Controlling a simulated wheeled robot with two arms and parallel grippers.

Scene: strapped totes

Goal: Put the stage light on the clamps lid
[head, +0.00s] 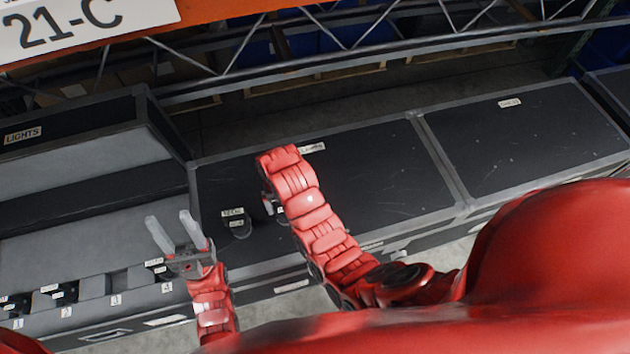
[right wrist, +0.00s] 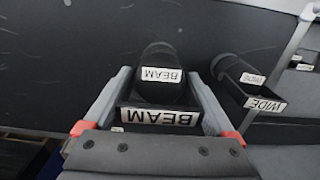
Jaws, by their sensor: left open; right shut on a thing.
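In the right wrist view my right gripper (right wrist: 160,98) is shut on a black stage light (right wrist: 162,92) labelled BEAM. The light is at or close above a dark lid; I cannot tell whether it touches. In the head view my right arm mostly hides this gripper and light. The middle case's dark lid (head: 375,175) has a label (head: 312,148), partly covered, ending in "LAMPS". Another black light (head: 236,224) stands on this lid, left of my right arm; it reads WIDE in the right wrist view (right wrist: 240,82). My left gripper (head: 170,219) is open and empty over the left case.
The open left case (head: 85,190) is labelled LIGHTS and has numbered slots, with dark lights in some, such as slot 2 (head: 64,293). A third closed case (head: 530,135) stands at the right, its lid clear. Rack beams (head: 330,65) run behind the cases.

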